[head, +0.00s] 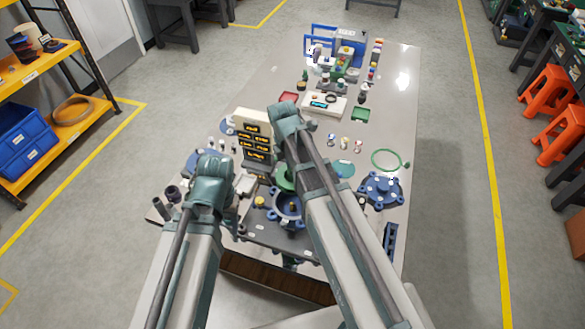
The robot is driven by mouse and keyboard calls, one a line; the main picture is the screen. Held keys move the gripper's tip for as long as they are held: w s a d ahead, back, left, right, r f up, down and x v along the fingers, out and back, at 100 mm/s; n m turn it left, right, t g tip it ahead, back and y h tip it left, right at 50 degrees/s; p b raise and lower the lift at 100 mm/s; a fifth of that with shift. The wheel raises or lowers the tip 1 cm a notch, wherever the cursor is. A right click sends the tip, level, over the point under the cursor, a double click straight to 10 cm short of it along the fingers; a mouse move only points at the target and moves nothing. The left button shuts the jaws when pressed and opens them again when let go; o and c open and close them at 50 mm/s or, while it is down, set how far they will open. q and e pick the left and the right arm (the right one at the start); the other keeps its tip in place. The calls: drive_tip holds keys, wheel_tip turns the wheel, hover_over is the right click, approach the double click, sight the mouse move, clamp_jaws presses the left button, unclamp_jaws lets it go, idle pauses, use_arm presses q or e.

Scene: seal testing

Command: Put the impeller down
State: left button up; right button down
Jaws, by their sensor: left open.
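My left gripper (243,190) is small in the head view, just right of my left arm's teal joint, low over the near left part of the table; it is open. A blue ring-shaped housing (287,219) stands near the table's front, partly covered by my right arm. A green round part (283,178), which may be the impeller, shows just behind the housing; I cannot tell whether it touches it. My right arm reaches over the middle of the table, and its gripper cannot be made out.
A cream panel with yellow-marked displays (254,142) stands behind the left gripper. A blue bolted cover (381,190) and a green ring (386,159) lie to the right. Small dark cylinders (172,193) stand at the left edge. The table's right edge strip (405,110) is clear.

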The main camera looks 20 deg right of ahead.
sight(293, 184)
use_arm(q)
wheel_tip(293, 184, down, 8)
drive_tip(key=b, duration=0.9)
use_arm(e)
wheel_tip(293, 184, down, 8)
drive_tip(key=shift+f, duration=0.1)
use_arm(q)
drive_tip(key=shift+f, duration=0.15)
drive_tip(key=shift+c, duration=0.5)
